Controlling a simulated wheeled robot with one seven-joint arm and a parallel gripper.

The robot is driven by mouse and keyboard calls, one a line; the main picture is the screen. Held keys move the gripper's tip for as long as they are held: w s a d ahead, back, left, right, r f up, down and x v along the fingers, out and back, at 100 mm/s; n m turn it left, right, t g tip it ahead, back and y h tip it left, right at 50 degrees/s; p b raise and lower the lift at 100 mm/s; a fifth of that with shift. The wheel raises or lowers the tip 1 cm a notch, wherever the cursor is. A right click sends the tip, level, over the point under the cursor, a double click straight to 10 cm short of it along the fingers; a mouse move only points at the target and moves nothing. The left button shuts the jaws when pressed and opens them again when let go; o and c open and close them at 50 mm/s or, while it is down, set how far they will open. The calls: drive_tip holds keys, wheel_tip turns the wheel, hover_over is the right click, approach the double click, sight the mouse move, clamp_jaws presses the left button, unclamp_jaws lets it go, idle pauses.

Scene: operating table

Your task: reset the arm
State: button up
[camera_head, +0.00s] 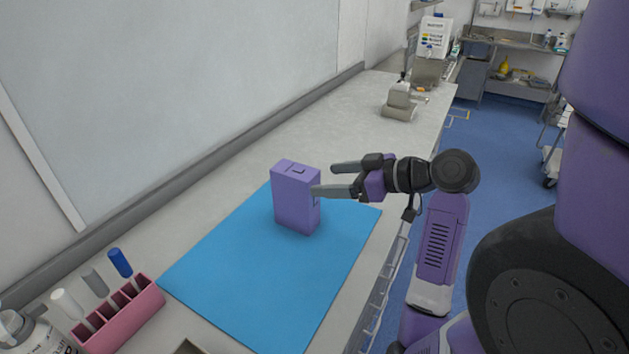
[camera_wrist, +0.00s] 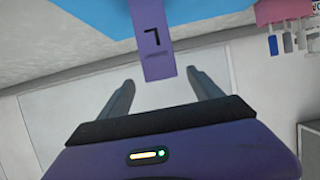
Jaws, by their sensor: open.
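My gripper (camera_head: 325,179) is open and empty, with its fingers reaching left over the right side of the blue mat. A purple box (camera_head: 297,200) stands upright on the blue mat (camera_head: 240,270), close to the fingertips. In the head view one finger overlaps the box's right edge; I cannot tell whether they touch. In the wrist view the box (camera_wrist: 153,45) shows beyond and between the two fingers (camera_wrist: 161,88), with a dark mark on its face, and a gap seems to lie between it and the gripper body.
A pink rack (camera_head: 120,317) with a white, a grey and a blue piece stands at the front left, beside a white bottle (camera_head: 35,335). A grey device (camera_head: 402,102) stands farther back on the worktop (camera_head: 330,118). The worktop between it and the mat is clear.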

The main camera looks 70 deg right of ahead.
drive_tip(key=shift+v, duration=0.8)
drive_tip(key=shift+s, duration=0.15)
